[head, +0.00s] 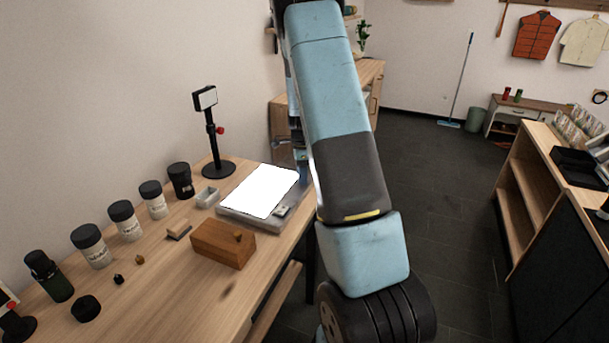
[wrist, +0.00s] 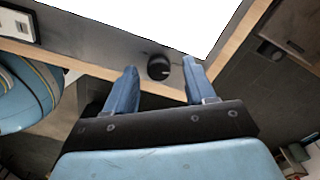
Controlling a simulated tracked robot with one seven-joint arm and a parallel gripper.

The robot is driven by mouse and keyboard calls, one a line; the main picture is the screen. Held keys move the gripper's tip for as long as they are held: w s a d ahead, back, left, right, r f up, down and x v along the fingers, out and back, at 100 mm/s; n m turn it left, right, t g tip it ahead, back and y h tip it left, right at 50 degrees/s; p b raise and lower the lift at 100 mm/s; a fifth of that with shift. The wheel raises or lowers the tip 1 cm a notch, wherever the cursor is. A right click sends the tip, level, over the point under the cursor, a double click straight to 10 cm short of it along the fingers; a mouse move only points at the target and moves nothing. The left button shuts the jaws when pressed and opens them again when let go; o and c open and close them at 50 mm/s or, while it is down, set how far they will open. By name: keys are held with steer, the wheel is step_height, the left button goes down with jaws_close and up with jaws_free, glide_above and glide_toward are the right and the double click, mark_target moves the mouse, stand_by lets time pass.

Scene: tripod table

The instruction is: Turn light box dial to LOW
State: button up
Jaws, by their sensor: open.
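The light box (head: 240,214) lies on the wooden table with its white panel lit; its grey edge also shows in the wrist view (wrist: 90,38). The dial (wrist: 158,67) is a small black round knob on that grey edge in the wrist view. My gripper (wrist: 162,72) is open, with one blue finger on either side of the dial. I cannot tell whether the fingers touch it. The dial's setting is too small to read.
A wooden box (head: 222,245), a small white dish (head: 207,198) and a black stand (head: 218,165) are near the light box. Several dark-lidded jars (head: 125,222) line the wall side. A pale switch plate (wrist: 18,25) is on the light box's edge. The table edge (wrist: 235,45) is close to my gripper.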

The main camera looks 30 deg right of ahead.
steer(key=shift+f, duration=0.5)
steer(key=shift+c, duration=0.5)
